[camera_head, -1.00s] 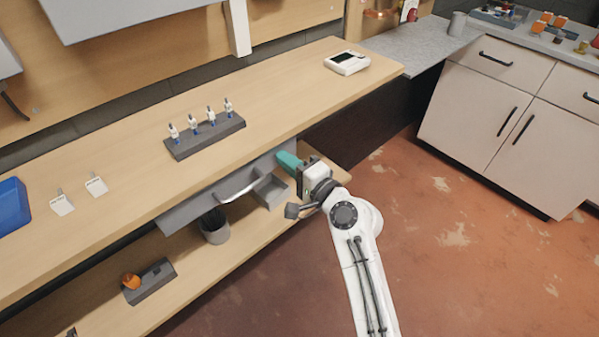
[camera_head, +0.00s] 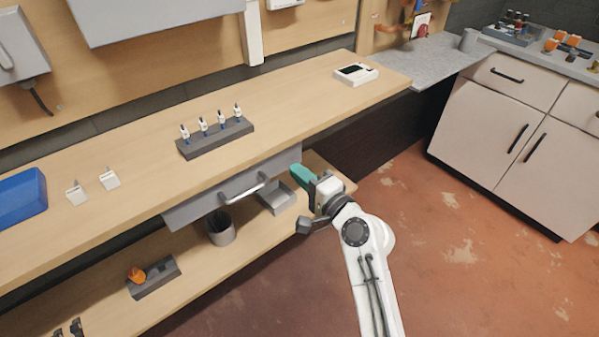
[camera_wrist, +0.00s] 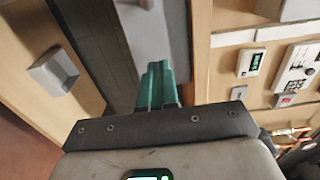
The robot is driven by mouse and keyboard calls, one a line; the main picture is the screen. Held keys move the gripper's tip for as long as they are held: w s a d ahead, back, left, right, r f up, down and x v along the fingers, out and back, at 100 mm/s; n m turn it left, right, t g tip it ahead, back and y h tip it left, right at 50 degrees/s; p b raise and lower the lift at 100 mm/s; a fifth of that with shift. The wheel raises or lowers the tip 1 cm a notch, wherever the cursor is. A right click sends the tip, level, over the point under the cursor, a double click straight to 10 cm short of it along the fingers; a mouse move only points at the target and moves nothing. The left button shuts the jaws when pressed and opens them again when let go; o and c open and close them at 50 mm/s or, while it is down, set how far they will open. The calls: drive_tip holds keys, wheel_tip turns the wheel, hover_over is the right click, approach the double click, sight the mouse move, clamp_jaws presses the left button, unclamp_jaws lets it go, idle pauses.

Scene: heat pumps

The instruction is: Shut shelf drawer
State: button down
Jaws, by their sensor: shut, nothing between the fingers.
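The grey shelf drawer (camera_head: 214,203) hangs under the front edge of the wooden workbench. Its front panel faces me and carries a silver bar handle (camera_head: 243,191). The panel lies close under the bench edge; any small remaining gap is hard to judge. My gripper (camera_head: 298,175) has teal fingers closed together, with nothing between them. It is at the right end of the drawer front, off the handle. In the wrist view the teal fingers (camera_wrist: 156,84) point at the pale grey drawer panel (camera_wrist: 158,30); I cannot tell if they touch it.
The bench top (camera_head: 290,105) holds a dark rack (camera_head: 215,138) of small valves, a white meter (camera_head: 356,74) and a blue box (camera_head: 20,197). On the lower shelf stand a grey bin (camera_head: 277,199), a dark cup (camera_head: 220,229) and an orange item (camera_head: 137,275). Floor at right is clear.

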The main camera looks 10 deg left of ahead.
drive_tip(key=s+d+f+n+g+h+p, duration=0.3)
drive_tip(key=s+d+f+h, duration=0.15)
drive_tip(key=s+d, duration=0.8)
drive_tip(key=s+d+f+n+g+h+p, duration=0.2)
drive_tip(key=s+d+f+n+h+p, duration=0.3)
drive_tip(key=s+d, duration=0.75)
drive_tip(key=s+d+r+g+h+p, duration=0.1)
drive_tip(key=s+d+g+h, duration=0.4)
drive_tip(key=s+d, duration=0.9)
drive_tip(key=shift+s+d+m, duration=0.2)
drive_tip(key=shift+s+m, duration=0.2)
drive_tip(key=shift+s, duration=0.35)
